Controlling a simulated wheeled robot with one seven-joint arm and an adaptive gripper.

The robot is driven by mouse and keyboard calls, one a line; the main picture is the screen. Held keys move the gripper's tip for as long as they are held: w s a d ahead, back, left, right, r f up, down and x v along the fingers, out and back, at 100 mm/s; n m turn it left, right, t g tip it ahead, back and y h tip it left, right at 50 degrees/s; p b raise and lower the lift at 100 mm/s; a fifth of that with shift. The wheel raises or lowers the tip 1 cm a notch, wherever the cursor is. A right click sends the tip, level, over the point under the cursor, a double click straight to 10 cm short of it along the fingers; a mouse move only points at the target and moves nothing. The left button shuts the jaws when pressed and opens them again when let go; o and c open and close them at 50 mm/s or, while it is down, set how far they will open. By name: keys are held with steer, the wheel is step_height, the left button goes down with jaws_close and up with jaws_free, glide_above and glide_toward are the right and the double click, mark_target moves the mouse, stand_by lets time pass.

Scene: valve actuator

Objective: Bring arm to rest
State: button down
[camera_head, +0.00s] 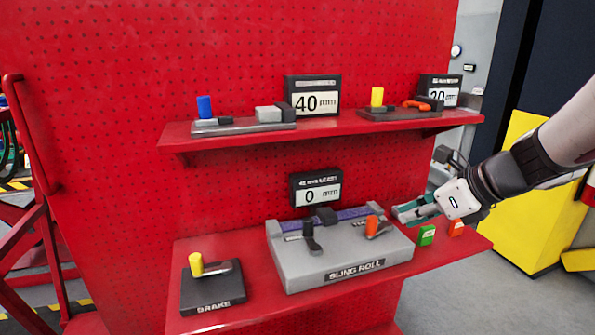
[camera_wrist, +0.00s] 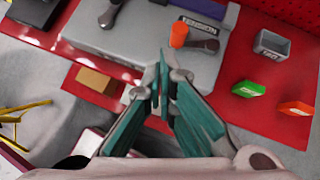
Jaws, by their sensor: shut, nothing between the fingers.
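My gripper (camera_head: 402,213) reaches in from the right in the head view, beside the right end of the grey SLING ROLL unit (camera_head: 330,274). In the wrist view my gripper (camera_wrist: 161,78) has its teal fingers shut together, with nothing between them. The grey unit (camera_wrist: 140,50) shows beyond the fingertips, with an orange-knobbed lever (camera_wrist: 179,35) on it. In the head view that orange knob (camera_head: 372,225) stands just left of the fingertips. I cannot tell whether the fingers touch the unit.
A BRAKE box (camera_head: 213,288) with a yellow knob stands on the lower shelf (camera_head: 230,320). Green (camera_head: 427,235) and orange (camera_head: 456,227) blocks sit below my gripper. The upper shelf (camera_head: 330,128) holds levers and a 40 mm display (camera_head: 313,97). Open floor lies at the front right.

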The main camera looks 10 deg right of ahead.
steer(key=s+a+r+n+g+p, duration=0.2)
steer(key=s+a+r+n+g, duration=0.15)
steer(key=s+a+n, duration=1)
steer(key=s+d+r+n+h+p, duration=0.15)
steer(key=s+n+h, duration=0.25)
steer(key=s+n, duration=0.9)
steer(key=w+d+m+g+y+p, duration=0.1)
steer(key=w+d+m+y, duration=0.1)
steer(key=w+m, duration=0.5)
steer(key=w+d+m+y+p, duration=0.1)
steer(key=w+d+m+y, duration=0.3)
steer(key=w, duration=0.6)
steer(key=w+d+f+m+t+p, duration=0.1)
steer(key=w+d+f+m+t, duration=0.1)
steer(key=w+d+f+m, duration=0.35)
steer(key=w+d+f+m+t+p, duration=0.1)
steer(key=w+d+f+m, duration=0.1)
steer(key=d+m, duration=0.6)
steer(key=x, duration=0.9)
steer(key=shift+w+r+b, duration=0.15)
steer(key=shift+w+b, duration=0.15)
steer(key=shift+w, duration=0.05)
steer(key=shift+w+a+r, duration=0.1)
steer(key=shift+w+a, duration=0.75)
steer(key=shift+w, duration=0.1)
steer(key=shift+w+a+p, duration=0.3)
steer(key=shift+w+a, duration=0.15)
steer(key=shift+w, duration=0.15)
